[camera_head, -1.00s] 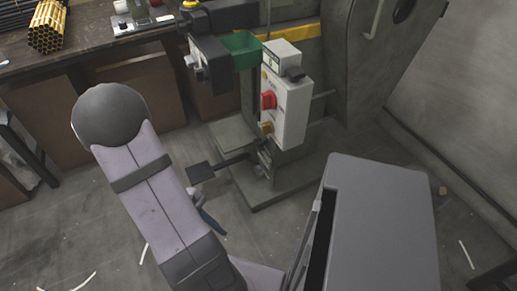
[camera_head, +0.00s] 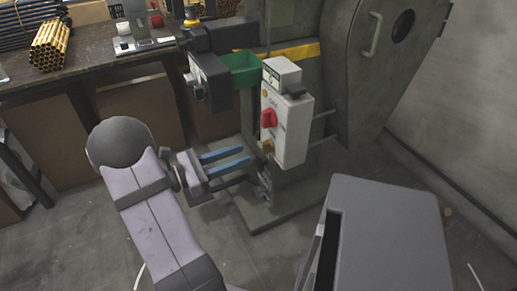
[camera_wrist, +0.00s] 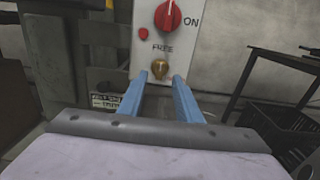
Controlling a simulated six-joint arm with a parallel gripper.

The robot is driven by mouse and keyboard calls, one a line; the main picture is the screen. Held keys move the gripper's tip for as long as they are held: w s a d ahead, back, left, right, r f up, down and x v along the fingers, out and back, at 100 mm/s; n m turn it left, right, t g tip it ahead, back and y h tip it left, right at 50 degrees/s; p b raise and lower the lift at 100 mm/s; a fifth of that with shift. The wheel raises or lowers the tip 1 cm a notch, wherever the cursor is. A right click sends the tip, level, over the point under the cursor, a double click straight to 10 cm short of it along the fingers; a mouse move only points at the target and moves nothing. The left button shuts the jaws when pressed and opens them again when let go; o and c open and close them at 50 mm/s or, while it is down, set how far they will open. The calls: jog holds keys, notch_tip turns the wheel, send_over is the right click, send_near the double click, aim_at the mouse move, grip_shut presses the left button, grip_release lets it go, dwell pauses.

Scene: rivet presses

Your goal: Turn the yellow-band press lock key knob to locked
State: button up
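The press with the yellow band (camera_head: 300,50) carries a white control box (camera_head: 292,130). The brass lock key knob (camera_head: 267,146) sits low on the box's front, below a red rotary knob (camera_head: 268,118). In the wrist view the brass key knob (camera_wrist: 160,69) is under the word FREE, with the red knob (camera_wrist: 168,16) above, beside ON. My gripper (camera_head: 247,155) is open and empty, its blue fingers pointing at the box. In the wrist view the gripper (camera_wrist: 160,77) has its fingertips either side of the knob in the picture; the remaining gap is hard to judge.
A green bin (camera_head: 242,70) is on the press left of the box. A workbench (camera_head: 90,75) with brass tubes (camera_head: 50,45) stands at the back left. A grey cabinet-like block (camera_head: 385,235) fills the front right. In the wrist view a dark crate (camera_wrist: 285,130) is at right.

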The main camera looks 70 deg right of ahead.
aim_at(262, 148)
jog(key=shift+b+x, duration=0.85)
jog(key=shift+x, duration=2.7)
jog(key=shift+f, duration=0.1)
jog(key=shift+c, duration=0.7)
grip_shut()
